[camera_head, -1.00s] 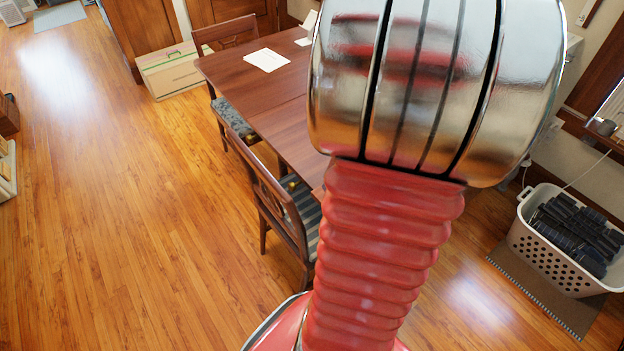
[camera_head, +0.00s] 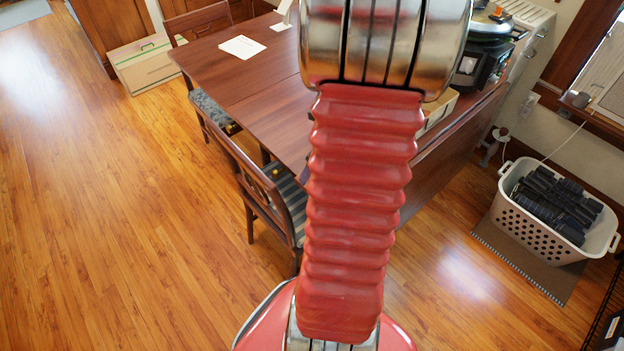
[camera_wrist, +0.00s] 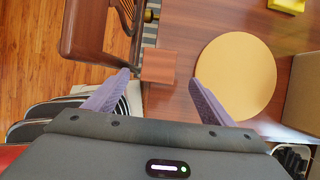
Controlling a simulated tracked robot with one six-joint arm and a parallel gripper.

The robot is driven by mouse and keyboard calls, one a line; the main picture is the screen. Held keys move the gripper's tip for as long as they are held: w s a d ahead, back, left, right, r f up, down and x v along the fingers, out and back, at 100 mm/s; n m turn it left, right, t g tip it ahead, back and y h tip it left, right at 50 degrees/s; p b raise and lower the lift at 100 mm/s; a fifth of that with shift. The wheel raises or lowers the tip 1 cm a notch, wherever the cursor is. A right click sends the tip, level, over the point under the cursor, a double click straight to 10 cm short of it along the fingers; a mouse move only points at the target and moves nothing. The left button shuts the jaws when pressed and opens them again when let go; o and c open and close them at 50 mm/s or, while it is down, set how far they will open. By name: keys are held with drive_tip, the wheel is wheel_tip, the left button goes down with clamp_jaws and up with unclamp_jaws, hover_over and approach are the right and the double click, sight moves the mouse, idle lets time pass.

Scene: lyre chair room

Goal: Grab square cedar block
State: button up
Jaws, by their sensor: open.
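The square cedar block (camera_wrist: 158,65) shows in the wrist view as a small reddish-brown square at the table's edge. My gripper (camera_wrist: 161,77) is open, with its two purple fingers spread left and right of the block. The block appears between and just beyond the fingertips; I see no contact, and its height relative to them is hard to tell. In the head view, my red ribbed arm hides the gripper and the block.
A round tan disc (camera_wrist: 237,77) lies right of the fingers, with a brown box (camera_wrist: 303,95) beyond and a yellow object (camera_wrist: 287,5) at top. A wooden chair (camera_head: 265,195) stands close to the table (camera_head: 245,85). A laundry basket (camera_head: 555,215) sits at right; the left floor is open.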

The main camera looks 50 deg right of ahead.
drive_tip(key=shift+x, duration=0.95)
drive_tip(key=shift+x, duration=2.6)
drive_tip(key=shift+w+a, duration=0.1)
drive_tip(key=shift+c, duration=0.4)
drive_tip(key=c, duration=1.1)
